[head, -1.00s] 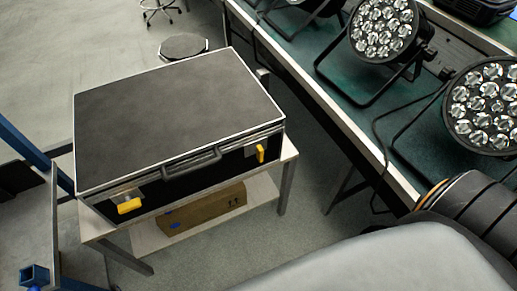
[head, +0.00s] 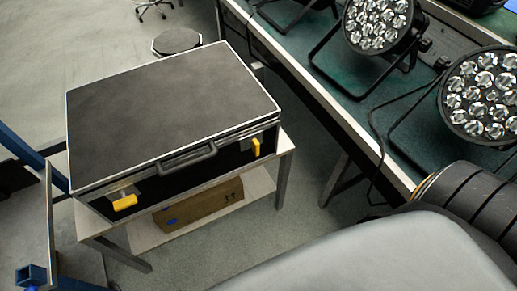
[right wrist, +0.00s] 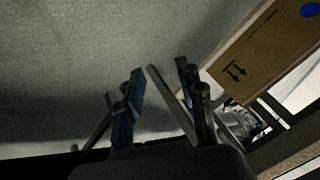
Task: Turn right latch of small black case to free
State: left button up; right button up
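The black case (head: 165,110) with pale metal edges lies closed on a small white table. Its right latch (head: 256,147) is a yellow tab that stands upright on the front face. Its left latch (head: 125,202) is a yellow tab lying sideways. A dark handle (head: 188,161) sits between them. My right gripper (right wrist: 160,76) shows in the right wrist view, with its two blue-padded fingers apart and no latch between them. In the head view only my right arm shows at the lower right, and its gripper is hidden. My left gripper is in neither view.
The white table (head: 285,142) has a lower shelf with a cardboard box (head: 198,204), also in the right wrist view (right wrist: 255,60). A long green-topped bench (head: 345,95) with par cans (head: 375,22) runs along the right. Blue framing (head: 28,150) stands at the left.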

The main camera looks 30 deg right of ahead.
jog(key=w+r+m+t, duration=0.4)
jog(key=w+r+m, duration=0.3)
jog(key=r, duration=0.1)
jog(key=m+t+h+b, duration=0.15)
jog(key=m+t, duration=0.65)
jog(key=m, duration=1.4)
send_near(258, 148)
jog(key=w+p, duration=0.2)
jog(key=w, duration=0.7)
jog(key=shift+w+d+r, duration=0.1)
jog(key=shift+w, duration=0.2)
grip_shut()
